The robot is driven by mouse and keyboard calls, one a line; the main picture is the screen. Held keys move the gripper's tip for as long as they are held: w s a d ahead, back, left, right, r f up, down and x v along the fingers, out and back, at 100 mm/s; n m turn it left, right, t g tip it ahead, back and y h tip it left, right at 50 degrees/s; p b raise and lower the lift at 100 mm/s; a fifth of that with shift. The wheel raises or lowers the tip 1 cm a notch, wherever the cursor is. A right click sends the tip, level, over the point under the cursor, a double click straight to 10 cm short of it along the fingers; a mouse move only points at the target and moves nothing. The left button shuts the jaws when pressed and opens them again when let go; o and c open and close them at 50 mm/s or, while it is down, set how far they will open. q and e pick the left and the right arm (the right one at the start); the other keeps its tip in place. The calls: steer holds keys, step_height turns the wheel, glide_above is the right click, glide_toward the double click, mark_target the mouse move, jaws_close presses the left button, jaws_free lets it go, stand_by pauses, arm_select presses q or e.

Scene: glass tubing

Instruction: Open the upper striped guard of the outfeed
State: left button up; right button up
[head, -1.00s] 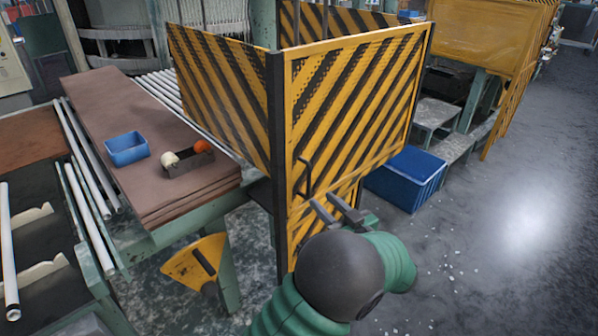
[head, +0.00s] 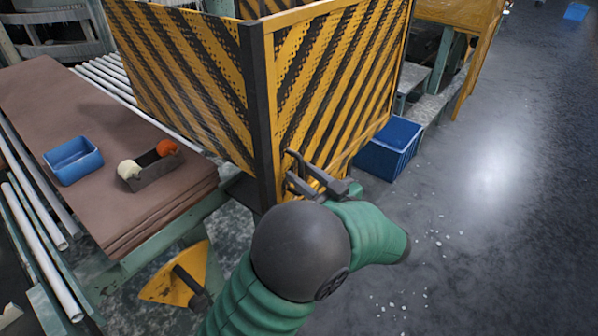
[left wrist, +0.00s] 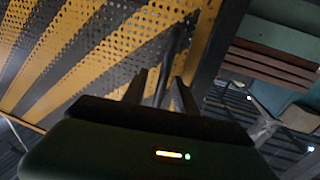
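The upper striped guard (head: 335,80) is a yellow and black perforated panel on the front of the outfeed, flush beside a dark corner post (head: 258,110). It looks shut. Its dark handle (head: 291,156) is low on the panel near that post, partly hidden by my gripper. My left gripper (head: 297,173) is at the handle with its fingers apart. In the left wrist view the handle bar (left wrist: 176,45) runs down between the two open fingers (left wrist: 160,92); contact cannot be told. My right gripper is not in view.
A blue crate (head: 388,150) stands on the floor right of the guard. A brown-topped table (head: 60,115) at left carries a blue bin (head: 72,160) and a dark tray (head: 155,172). A yellow bracket (head: 172,275) is below.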

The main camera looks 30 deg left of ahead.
arm_select(q)
steer(key=shift+d, duration=0.2)
steer(key=shift+c, duration=1.8)
steer(key=shift+s+a+f, duration=0.1)
steer(key=shift+a, duration=0.7)
jaws_close()
steer(key=shift+d, duration=0.15)
steer(key=shift+d+f, duration=0.1)
